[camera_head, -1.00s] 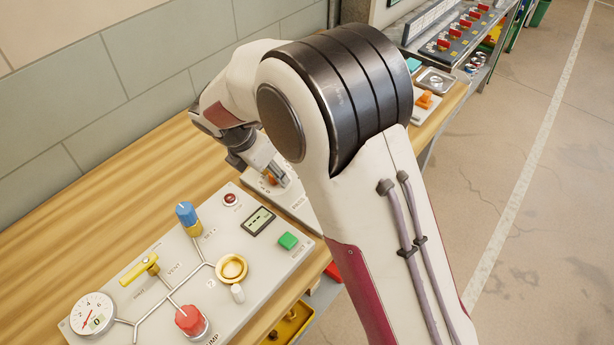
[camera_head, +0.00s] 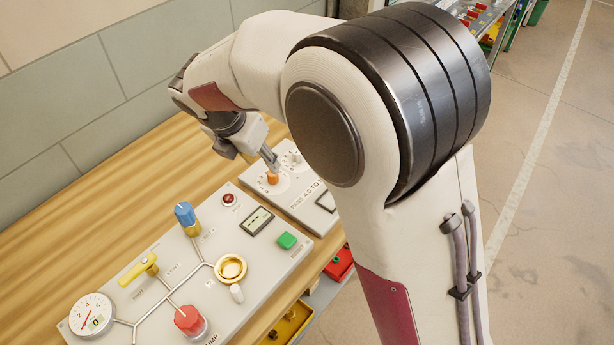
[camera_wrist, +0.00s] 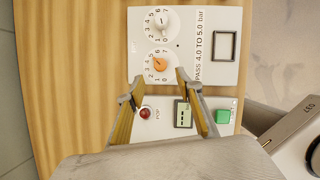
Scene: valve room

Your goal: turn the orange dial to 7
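The orange dial (camera_head: 272,178) sits on a white panel (camera_head: 309,209) at the back of the bench, inside a ring of printed numbers. In the wrist view the orange dial (camera_wrist: 160,64) shows whole, just ahead of my fingers; its exact setting is too small to tell. A white dial (camera_wrist: 161,22) with its own number ring is beside it. My gripper (camera_wrist: 157,84) is open and empty, its two fingers spread apart short of the dial. In the head view my gripper (camera_head: 270,160) is above and close to the orange dial, and contact is not visible.
A larger panel lies in front, with a blue knob (camera_head: 186,214), yellow lever (camera_head: 147,267), red knob (camera_head: 189,319), green button (camera_head: 287,241), small display (camera_head: 257,221) and gauge (camera_head: 92,314). A grey wall (camera_head: 60,100) backs the bench. Bare wood (camera_head: 60,225) lies left.

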